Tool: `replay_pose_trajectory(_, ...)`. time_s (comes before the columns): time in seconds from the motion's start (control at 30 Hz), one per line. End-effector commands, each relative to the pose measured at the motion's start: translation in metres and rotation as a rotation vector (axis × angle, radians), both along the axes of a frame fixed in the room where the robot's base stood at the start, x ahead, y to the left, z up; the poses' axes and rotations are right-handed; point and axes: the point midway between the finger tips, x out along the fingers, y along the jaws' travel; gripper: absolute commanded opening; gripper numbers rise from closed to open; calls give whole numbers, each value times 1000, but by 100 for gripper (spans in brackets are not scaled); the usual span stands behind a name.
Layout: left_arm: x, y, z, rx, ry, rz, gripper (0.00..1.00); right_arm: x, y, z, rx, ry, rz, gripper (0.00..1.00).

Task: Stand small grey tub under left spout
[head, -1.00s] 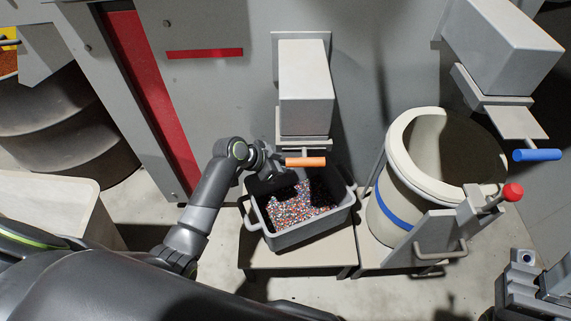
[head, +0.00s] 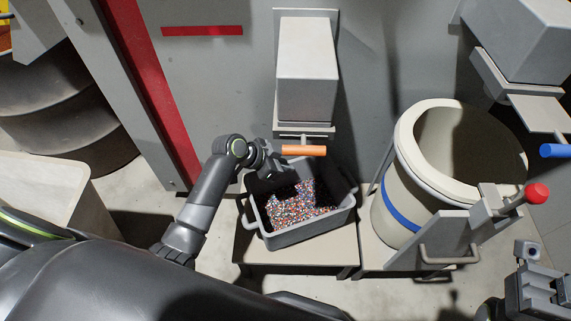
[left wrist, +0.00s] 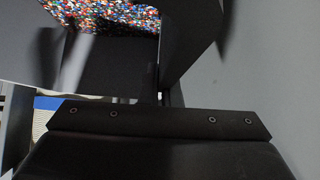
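A grey tub (head: 265,239) with side handles stands upright on a low beige stand, below and in front of the left spout (head: 307,75). It holds multicoloured granules (head: 300,208), with dark shadow over its back part. An orange handle (head: 304,150) sticks out under this spout. My left gripper (head: 281,151) is at the tub's back left, close to the handle's left end. Its fingers are mostly hidden, and I cannot tell whether they touch anything. The left wrist view shows granules (left wrist: 105,14) beyond dark gripper parts. My right gripper (head: 528,255) is at the lower right, away from the tub.
A large cream drum (head: 405,190) with a blue band stands right of the tub, by a bracket with a red knob (head: 536,193). A second spout with a blue handle (head: 556,151) is at the right. A pale bin (head: 45,190) is at the left.

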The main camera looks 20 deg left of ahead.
Motion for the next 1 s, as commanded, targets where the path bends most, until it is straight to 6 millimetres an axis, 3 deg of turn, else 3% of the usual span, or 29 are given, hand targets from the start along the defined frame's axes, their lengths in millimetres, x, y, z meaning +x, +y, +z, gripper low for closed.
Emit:
replay_pose_trajectory(0.1, 1, -1, 0, -5, -3, 1, 0, 0, 0, -1, 0, 0, 0, 25)
replay_pose_trajectory(0.3, 0, 0, -2, 0, 0, 0, 25, 0, 0, -1, 1, -1, 1, 25)
replay_pose_trajectory(0.67, -2, 3, 5, 1, 0, 1, 25, 0, 0, 4, -2, 3, -3, 25)
replay_pose_trajectory(1.0, -31, 41, 55, 5, -1, 1, 25, 6, 6, 30, -51, 60, -50, 25)
